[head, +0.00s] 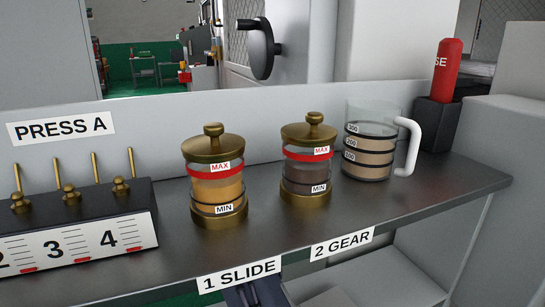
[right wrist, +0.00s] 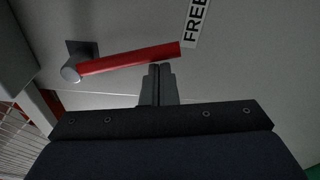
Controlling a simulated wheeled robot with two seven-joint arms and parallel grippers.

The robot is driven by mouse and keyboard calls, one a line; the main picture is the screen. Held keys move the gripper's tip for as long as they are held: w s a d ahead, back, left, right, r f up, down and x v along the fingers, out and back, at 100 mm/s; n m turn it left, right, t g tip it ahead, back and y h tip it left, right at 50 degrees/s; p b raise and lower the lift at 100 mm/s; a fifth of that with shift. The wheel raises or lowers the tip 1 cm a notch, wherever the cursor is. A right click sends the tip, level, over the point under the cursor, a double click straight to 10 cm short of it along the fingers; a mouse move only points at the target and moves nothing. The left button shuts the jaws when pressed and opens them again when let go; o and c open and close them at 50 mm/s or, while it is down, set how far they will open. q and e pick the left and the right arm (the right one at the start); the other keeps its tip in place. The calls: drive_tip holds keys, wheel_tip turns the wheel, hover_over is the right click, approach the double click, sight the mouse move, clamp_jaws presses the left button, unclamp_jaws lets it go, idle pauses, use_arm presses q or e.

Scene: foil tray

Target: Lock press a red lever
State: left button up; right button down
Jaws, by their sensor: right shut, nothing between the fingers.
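A red lever (right wrist: 130,58) shows in the right wrist view. It runs from a grey round pivot (right wrist: 71,72) on a dark mount at the left to a free end at the right, tilted slightly upward to the right. A white label reading "FREE" (right wrist: 196,22) is on the grey panel just beyond the lever's free end. My right gripper (right wrist: 160,70) is shut and empty, with its fingertips just below the lever near its free end. I cannot tell whether they touch it. My left gripper is not in view.
In the head view, a dark shelf (head: 330,225) carries two brass-capped jars (head: 215,188) (head: 308,172), a measuring jug (head: 370,150) and a black numbered block (head: 80,225). A red upright handle (head: 447,65) stands in a black holder (head: 437,122) at the right.

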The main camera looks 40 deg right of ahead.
drive_tip(key=w+a+p, duration=0.1)
drive_tip(key=a+p, duration=0.1)
drive_tip(key=a, duration=0.5)
drive_tip(key=shift+w+a, duration=0.2)
drive_tip(key=shift+s, duration=0.1)
